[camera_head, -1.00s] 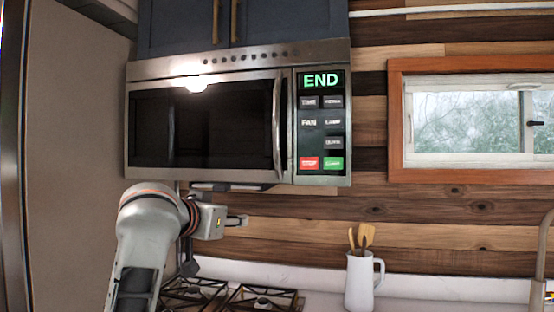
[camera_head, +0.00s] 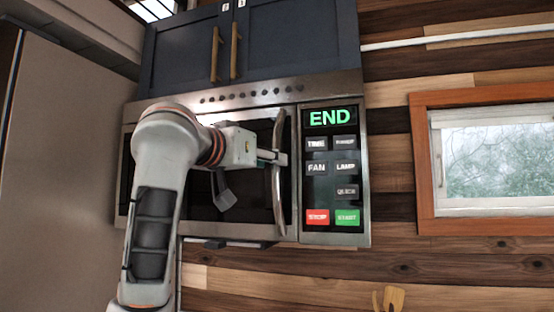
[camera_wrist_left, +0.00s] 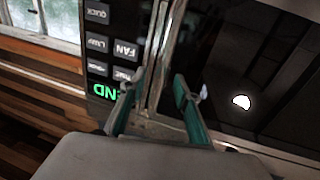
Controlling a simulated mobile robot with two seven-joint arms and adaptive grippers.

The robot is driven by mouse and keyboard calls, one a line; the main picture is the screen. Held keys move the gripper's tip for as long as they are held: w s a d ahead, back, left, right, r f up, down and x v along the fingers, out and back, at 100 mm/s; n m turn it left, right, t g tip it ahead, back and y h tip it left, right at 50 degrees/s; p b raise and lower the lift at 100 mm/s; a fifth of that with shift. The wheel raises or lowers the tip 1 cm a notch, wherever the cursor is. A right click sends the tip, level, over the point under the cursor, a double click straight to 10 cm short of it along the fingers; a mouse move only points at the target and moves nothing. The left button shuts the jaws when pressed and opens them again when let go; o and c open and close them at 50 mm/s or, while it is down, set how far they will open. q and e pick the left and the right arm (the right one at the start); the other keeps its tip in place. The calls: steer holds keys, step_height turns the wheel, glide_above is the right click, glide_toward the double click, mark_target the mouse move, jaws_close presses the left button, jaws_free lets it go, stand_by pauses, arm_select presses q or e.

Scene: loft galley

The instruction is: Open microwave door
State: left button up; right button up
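The microwave (camera_head: 240,88) hangs under dark blue cabinets, its door (camera_head: 252,190) shut and its vertical silver handle (camera_head: 278,205) on the door's right side. My left gripper (camera_head: 282,158) is at the handle's middle height in the head view. In the left wrist view the teal fingers (camera_wrist_left: 160,88) stand apart, one on each side of the handle (camera_wrist_left: 157,50), with a gap visible beside it. The gripper is open around the handle. My left arm hides much of the door in the head view. My right gripper is in neither view.
The control panel (camera_head: 333,185) with a green END display is just right of the handle. A window (camera_head: 490,165) with an orange frame is farther right on the wood wall. A tall beige panel (camera_head: 60,180) stands left of the microwave. Wooden utensils (camera_head: 390,298) show below.

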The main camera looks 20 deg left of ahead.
arm_select(q)
steer(key=x, duration=0.3)
steer(key=shift+w+p, duration=0.25)
steer(key=shift+p, duration=0.15)
steer(key=shift+w+d, duration=0.1)
steer(key=shift+w, duration=0.15)
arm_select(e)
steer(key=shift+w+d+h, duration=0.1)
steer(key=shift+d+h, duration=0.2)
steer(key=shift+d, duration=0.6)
arm_select(q)
jaws_close()
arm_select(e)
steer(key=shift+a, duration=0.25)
arm_select(q)
steer(key=shift+s, duration=0.1)
